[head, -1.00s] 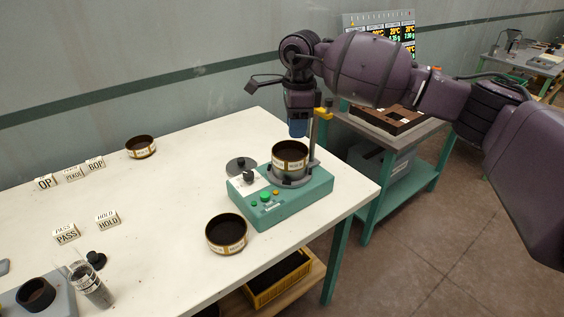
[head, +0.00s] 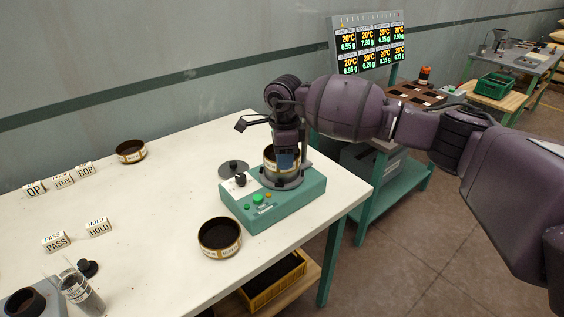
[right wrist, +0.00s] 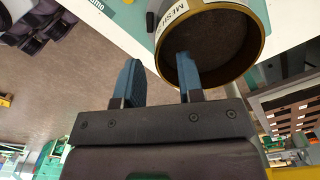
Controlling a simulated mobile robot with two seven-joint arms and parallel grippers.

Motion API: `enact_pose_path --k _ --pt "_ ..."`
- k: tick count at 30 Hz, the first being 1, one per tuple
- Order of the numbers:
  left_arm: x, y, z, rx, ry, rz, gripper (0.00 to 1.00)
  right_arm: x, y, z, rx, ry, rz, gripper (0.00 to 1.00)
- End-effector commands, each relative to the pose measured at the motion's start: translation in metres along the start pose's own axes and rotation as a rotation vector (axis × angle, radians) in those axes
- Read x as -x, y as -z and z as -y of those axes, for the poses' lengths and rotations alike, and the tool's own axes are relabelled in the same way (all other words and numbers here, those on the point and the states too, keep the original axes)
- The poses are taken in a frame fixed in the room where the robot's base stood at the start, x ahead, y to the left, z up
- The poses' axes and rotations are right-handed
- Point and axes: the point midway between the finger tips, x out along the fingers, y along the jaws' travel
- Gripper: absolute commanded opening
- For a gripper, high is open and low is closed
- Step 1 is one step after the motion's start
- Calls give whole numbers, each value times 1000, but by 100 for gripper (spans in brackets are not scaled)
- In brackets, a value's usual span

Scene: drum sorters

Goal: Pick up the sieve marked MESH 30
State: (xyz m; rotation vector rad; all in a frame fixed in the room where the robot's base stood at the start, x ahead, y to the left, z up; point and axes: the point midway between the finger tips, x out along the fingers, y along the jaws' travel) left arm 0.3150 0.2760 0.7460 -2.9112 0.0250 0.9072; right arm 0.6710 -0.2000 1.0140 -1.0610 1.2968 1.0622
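A round brass-rimmed sieve (head: 270,161) sits on the green shaker (head: 275,207) at the right end of the white table. Its label reads MESH in the right wrist view (right wrist: 215,42), but the number is not readable. My right gripper (head: 287,163) is down at this sieve in the head view. In the right wrist view its two blue fingers (right wrist: 159,80) are apart and empty, one outside the sieve and one overlapping its dark opening. A second sieve (head: 220,237) lies at the front edge, and a third (head: 131,151) at the back. My left gripper is not in view.
A dark disc (head: 233,168) with a knob lies beside the shaker. A clear jar (head: 82,293) is at front left. The table's middle is clear.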

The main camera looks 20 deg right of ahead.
Motion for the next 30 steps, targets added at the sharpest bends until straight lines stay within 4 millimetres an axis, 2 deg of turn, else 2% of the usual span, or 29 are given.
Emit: enact_pose_path --k 3,10,17,30 --pt "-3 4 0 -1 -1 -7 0 -13 1 0 -1 0 -1 35" --pt "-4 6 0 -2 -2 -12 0 -15 1 0 -1 1 -1 35" --pt "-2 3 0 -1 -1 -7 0 -15 1 0 -1 1 -1 1" --pt "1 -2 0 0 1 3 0 -11 1 1 -1 2 0 0"
